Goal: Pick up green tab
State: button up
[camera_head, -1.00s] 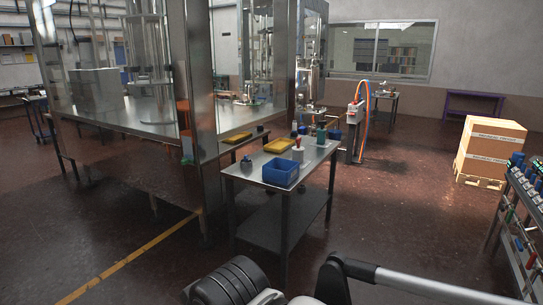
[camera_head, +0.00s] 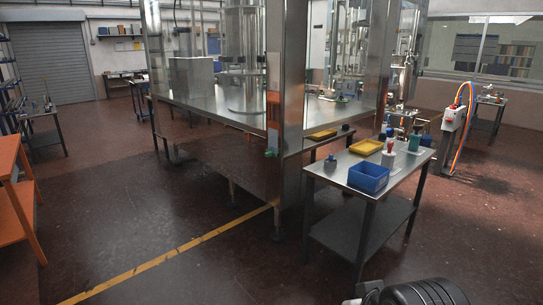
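I cannot pick out a green tab with certainty. A tiny green spot (camera_head: 271,153) shows low on the corner post of the glass-and-steel machine (camera_head: 273,100), but it is too small to tell its shape. A green bottle (camera_head: 415,139) stands on the steel cart (camera_head: 345,172) to the right of the machine. A dark ridged part of my own arm shows at the bottom right edge. My gripper's fingers are not in view.
The cart also carries a blue bin (camera_head: 368,178) and a yellow tray (camera_head: 366,147). An orange shelf (camera_head: 14,205) stands at the left edge. The floor in front of the machine is clear, crossed by a yellow line (camera_head: 170,257).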

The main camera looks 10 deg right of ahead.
aim_at(269, 154)
jog(key=i+j, duration=0.1)
jog(key=i, duration=0.45)
jog(key=i+j, duration=0.15)
jog(key=i, duration=0.35)
jog(key=i+j, duration=0.1)
jog(key=i, duration=0.45)
jog(key=i+j, duration=0.15)
jog(key=i, duration=0.35)
jog(key=i+j, duration=0.1)
jog(key=i, duration=0.45)
jog(key=i+j+z, duration=0.1)
jog(key=i, duration=0.4)
jog(key=i+j, duration=0.2)
jog(key=i, duration=0.35)
